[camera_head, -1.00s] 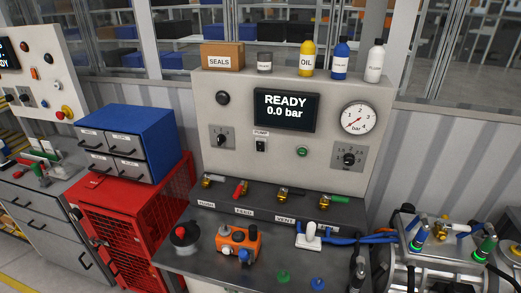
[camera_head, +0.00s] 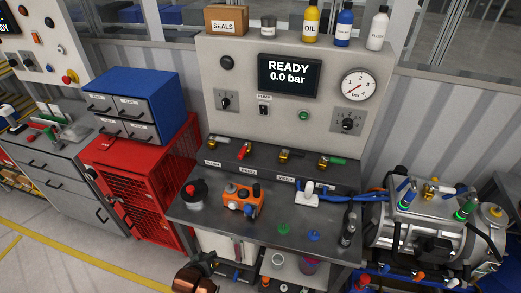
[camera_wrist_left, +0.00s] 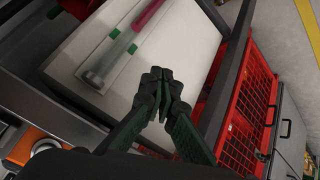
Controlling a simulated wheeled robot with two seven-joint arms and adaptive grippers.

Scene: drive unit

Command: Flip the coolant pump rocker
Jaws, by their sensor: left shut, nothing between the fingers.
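The coolant pump rocker (camera_head: 263,110) is a small dark switch on the grey panel, under a PUMP label (camera_head: 264,97) and below the display (camera_head: 289,75). The display reads READY 0.0 bar. Which way the rocker is tipped is too small to tell. My left gripper shows in the left wrist view (camera_wrist_left: 168,82) with its dark fingers together and nothing between them, in front of a pale surface below the bench. It is far from the rocker. Copper and black parts of my left arm show at the bottom of the head view. My right gripper is not in view.
Several small valves line the ledge (camera_head: 280,172). A red mesh cabinet (camera_head: 140,185) stands left, a metal pump unit (camera_head: 425,238) right.

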